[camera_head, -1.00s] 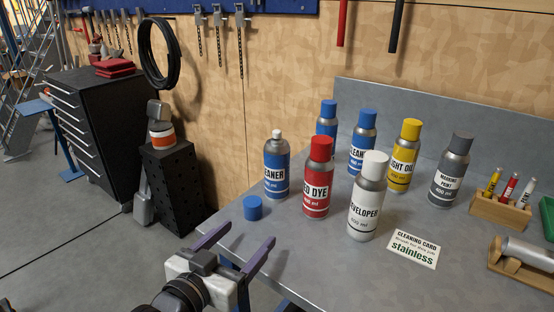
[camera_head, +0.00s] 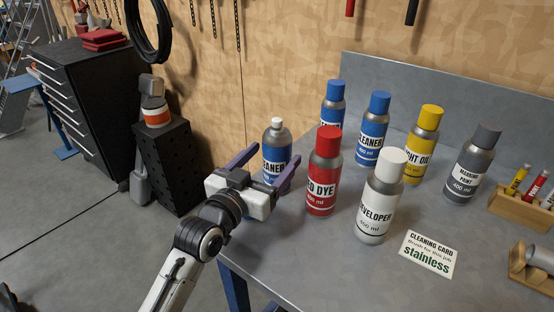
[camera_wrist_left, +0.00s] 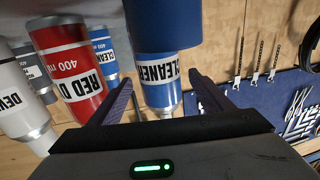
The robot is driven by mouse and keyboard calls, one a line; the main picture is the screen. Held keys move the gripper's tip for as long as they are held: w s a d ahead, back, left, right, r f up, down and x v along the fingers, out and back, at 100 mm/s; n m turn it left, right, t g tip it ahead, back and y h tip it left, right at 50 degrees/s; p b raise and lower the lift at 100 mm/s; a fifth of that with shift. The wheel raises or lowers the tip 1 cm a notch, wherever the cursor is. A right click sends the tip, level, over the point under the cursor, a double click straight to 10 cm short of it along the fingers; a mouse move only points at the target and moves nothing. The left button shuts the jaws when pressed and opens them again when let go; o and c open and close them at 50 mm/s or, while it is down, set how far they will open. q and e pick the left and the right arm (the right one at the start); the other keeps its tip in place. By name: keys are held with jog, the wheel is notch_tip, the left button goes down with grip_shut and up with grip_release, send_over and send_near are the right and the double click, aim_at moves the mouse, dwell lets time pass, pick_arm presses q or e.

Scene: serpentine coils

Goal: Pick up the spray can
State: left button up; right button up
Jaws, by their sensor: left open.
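Several spray cans stand upright on the grey bench. The uncapped blue cleaner can (camera_head: 276,152) is nearest my left gripper (camera_head: 273,155). My left gripper is open, with one finger to each side of this can, and holds nothing. In the left wrist view the blue cleaner can (camera_wrist_left: 155,70) appears upside down between the open fingers; how deep it sits between them is unclear. The red dye can (camera_head: 324,172) stands close to the right finger. Other cans are white developer (camera_head: 380,200), two capped blue cleaners (camera_head: 372,130) (camera_head: 332,105), yellow light oil (camera_head: 422,145) and grey marking paint (camera_head: 470,165).
A cleaning card (camera_head: 427,254) reading "stainless" lies on the bench (camera_head: 330,265). A wooden marker holder (camera_head: 520,212) stands at the right. A black pedestal (camera_head: 170,165) and a drawer cabinet (camera_head: 90,105) stand left of the bench.

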pick_arm(q)
jog(key=shift+x, duration=1.5)
jog(key=shift+c, duration=0.5)
jog(key=c, duration=1.1)
jog(key=shift+r, duration=0.15)
jog(key=shift+c, duration=1.3)
